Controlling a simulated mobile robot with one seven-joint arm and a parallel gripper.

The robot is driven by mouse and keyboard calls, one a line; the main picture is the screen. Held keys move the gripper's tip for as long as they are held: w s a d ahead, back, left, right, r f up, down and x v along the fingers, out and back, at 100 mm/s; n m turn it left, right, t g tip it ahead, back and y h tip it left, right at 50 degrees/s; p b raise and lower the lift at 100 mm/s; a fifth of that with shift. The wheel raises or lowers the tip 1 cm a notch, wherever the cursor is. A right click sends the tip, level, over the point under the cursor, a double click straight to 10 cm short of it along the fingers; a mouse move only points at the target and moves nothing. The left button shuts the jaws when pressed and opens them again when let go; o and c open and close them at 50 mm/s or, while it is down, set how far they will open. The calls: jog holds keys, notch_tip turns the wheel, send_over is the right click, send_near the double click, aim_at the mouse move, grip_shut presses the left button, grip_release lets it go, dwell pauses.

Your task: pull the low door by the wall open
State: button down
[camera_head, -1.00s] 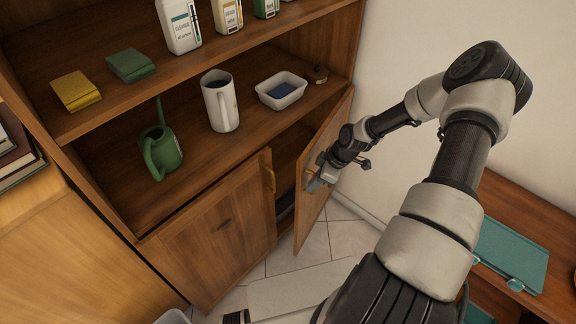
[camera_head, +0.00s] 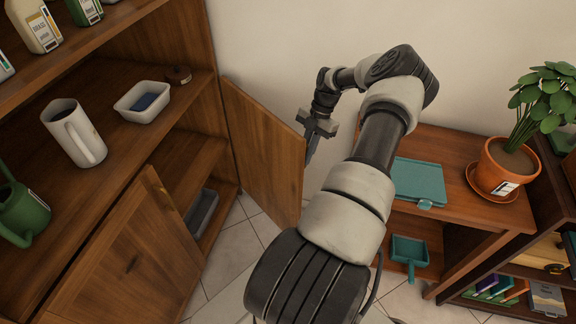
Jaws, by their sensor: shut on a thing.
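The low door by the wall (camera_head: 260,150) is brown wood and stands wide open, its hinge side at the cabinet's right post near the pale wall. Its inner face is toward the camera. My gripper (camera_head: 310,150) is at the door's free edge, on the outer side, shut on the door's handle. The handle itself is hidden behind the door and the gripper.
A grey bin (camera_head: 201,213) sits inside the opened compartment. On the shelf above are a white jug (camera_head: 85,140) and a white tub (camera_head: 133,108). To the right, a low wooden bench (camera_head: 470,210) bears a teal folder (camera_head: 418,181) and a potted plant (camera_head: 500,165). Tiled floor (camera_head: 235,260) lies between.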

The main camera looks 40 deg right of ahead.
jog(key=shift+d, duration=0.95)
jog(key=c, duration=1.8)
grip_release()
jog(key=shift+f, duration=0.1)
jog(key=p+v, duration=0.1)
jog(key=v, duration=1.1)
